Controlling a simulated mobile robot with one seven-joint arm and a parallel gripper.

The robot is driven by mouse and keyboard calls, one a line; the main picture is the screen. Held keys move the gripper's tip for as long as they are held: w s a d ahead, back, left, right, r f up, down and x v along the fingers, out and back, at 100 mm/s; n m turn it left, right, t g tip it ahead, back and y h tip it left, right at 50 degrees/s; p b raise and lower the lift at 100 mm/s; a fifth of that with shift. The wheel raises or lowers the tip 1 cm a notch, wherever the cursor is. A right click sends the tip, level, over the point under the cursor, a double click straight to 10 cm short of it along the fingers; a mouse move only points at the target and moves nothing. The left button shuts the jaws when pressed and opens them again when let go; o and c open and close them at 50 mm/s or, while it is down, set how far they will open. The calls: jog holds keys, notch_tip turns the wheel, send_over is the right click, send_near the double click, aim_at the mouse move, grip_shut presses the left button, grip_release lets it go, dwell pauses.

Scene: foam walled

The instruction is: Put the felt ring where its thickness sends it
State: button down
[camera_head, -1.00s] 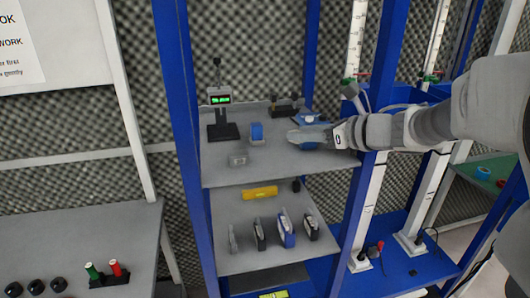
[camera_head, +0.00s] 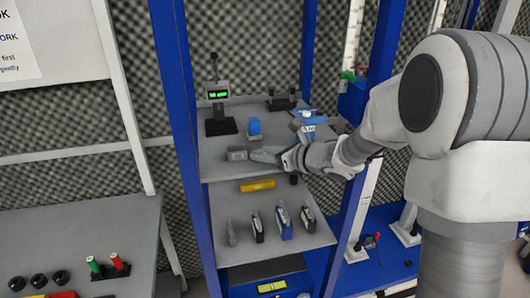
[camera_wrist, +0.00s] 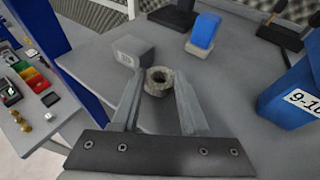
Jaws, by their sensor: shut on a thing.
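The felt ring (camera_wrist: 159,76) is a small grey ring with a dark hole, held between the two fingers of my gripper (camera_wrist: 156,84) in the wrist view. In the head view my gripper (camera_head: 262,156) is over the upper shelf, close to a small grey block (camera_head: 236,154); the ring cannot be made out there. The grey block also shows in the wrist view (camera_wrist: 132,50), just beyond the left fingertip. A blue bin (camera_wrist: 292,100) with a white label, seemingly "9-10", stands to the right; it also shows in the head view (camera_head: 308,119).
A blue block on a light base (camera_head: 254,128) stands behind my gripper. A gauge with a green display (camera_head: 218,94) is at the back left. The lower shelf (camera_head: 240,205) holds several upright flat pieces and a yellow item (camera_head: 258,184). Blue posts flank the shelves.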

jog(key=shift+c, duration=2.1)
grip_release()
